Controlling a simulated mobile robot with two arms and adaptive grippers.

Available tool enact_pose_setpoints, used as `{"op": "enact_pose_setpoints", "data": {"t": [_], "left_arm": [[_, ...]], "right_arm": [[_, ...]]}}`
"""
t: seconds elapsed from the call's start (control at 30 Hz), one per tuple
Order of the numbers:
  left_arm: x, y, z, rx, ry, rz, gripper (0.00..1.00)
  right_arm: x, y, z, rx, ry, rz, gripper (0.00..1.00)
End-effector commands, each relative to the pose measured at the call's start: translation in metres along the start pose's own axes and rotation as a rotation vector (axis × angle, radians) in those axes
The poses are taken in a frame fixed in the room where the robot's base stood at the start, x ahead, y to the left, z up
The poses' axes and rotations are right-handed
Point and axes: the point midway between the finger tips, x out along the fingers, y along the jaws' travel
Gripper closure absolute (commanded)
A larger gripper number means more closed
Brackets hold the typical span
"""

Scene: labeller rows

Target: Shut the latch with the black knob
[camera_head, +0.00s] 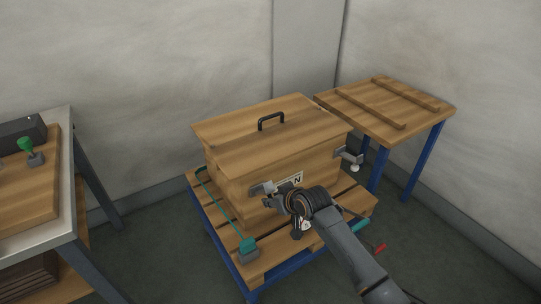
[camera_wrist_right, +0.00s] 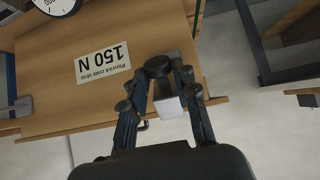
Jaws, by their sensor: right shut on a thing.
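A wooden crate (camera_head: 290,145) with a black lid handle (camera_head: 270,121) stands on a slatted wooden stand. A grey metal latch (camera_head: 262,188) is on its front at the left, and another latch (camera_head: 348,156) with a pale knob is at the right. My right gripper (camera_head: 281,195) is at the left latch. In the right wrist view the fingers close around a black knob (camera_wrist_right: 159,66), beside a pale block (camera_wrist_right: 168,103). The knob is hidden in the head view. I cannot tell whether the latch is shut. My left gripper is not in view.
A teal-and-grey device (camera_head: 248,248) with a teal cord is at the stand's front left corner. A red-handled item (camera_head: 379,248) is at the right. A wooden panel (camera_head: 385,108) lies behind right; a workbench (camera_head: 62,222) stands left.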

Motion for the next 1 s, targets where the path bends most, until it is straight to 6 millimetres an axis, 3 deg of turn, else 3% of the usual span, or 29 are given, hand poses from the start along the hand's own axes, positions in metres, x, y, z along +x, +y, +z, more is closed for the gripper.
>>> {"op": "enact_pose_setpoints", "data": {"t": [0.23, 0.67, 1.0], "left_arm": [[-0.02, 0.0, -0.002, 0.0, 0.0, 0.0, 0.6], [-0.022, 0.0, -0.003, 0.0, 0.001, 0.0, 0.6], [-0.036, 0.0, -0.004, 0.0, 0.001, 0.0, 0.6]], "right_arm": [[-0.004, 0.0, -0.01, -0.001, -0.079, 0.0, 0.96], [-0.003, 0.0, -0.01, -0.001, -0.106, 0.0, 0.96], [-0.004, 0.0, -0.021, -0.001, -0.207, 0.0, 0.96]]}}
